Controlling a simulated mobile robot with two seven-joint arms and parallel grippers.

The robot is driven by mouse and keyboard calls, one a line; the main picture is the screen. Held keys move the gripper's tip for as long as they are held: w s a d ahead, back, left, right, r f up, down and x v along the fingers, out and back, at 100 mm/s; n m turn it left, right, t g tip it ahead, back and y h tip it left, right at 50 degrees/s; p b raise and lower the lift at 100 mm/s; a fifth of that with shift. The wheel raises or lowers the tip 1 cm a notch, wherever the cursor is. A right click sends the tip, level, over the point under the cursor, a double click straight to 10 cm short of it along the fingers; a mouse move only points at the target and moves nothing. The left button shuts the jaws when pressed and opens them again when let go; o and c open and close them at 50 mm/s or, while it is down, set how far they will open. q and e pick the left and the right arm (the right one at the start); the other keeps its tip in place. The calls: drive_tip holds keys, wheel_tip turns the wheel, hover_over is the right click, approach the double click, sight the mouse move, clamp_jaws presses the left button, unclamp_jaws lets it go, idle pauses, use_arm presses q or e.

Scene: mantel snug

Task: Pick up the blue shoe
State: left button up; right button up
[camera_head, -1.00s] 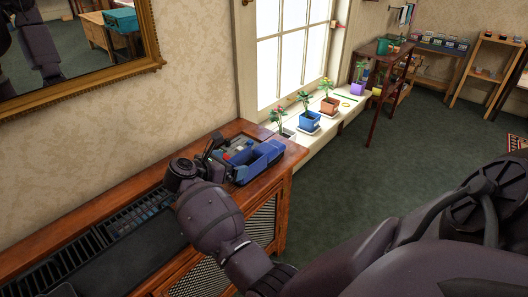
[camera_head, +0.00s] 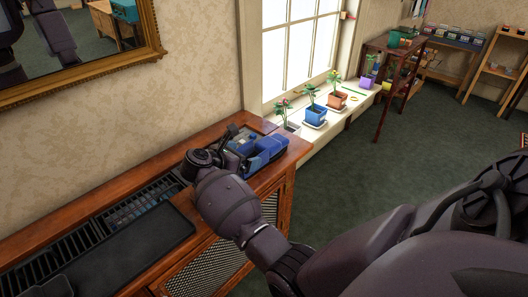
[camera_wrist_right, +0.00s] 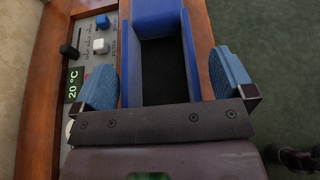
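The blue shoe (camera_head: 264,151) is at the right end of the wooden cabinet top in the head view. In the right wrist view the shoe (camera_wrist_right: 160,20) shows blue walls around a dark, open inside. My right gripper (camera_head: 244,153) is over this end of the cabinet, and my arm partly hides the shoe in the head view. In the right wrist view my right gripper (camera_wrist_right: 165,84) is open, with one blue-padded finger on each side of the shoe. A narrow gap shows at the right finger; contact at the left one is unclear. I cannot make out my left gripper.
A control panel (camera_wrist_right: 84,48) with a 20 °C display and knobs is close left of the shoe. A dark mat (camera_head: 125,255) and a slotted grille (camera_head: 95,232) lie along the cabinet top (camera_head: 65,228). Potted plants, such as a blue pot (camera_head: 315,116), line the windowsill.

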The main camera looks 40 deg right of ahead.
drive_tip(key=c, duration=0.9)
drive_tip(key=shift+r, duration=0.15)
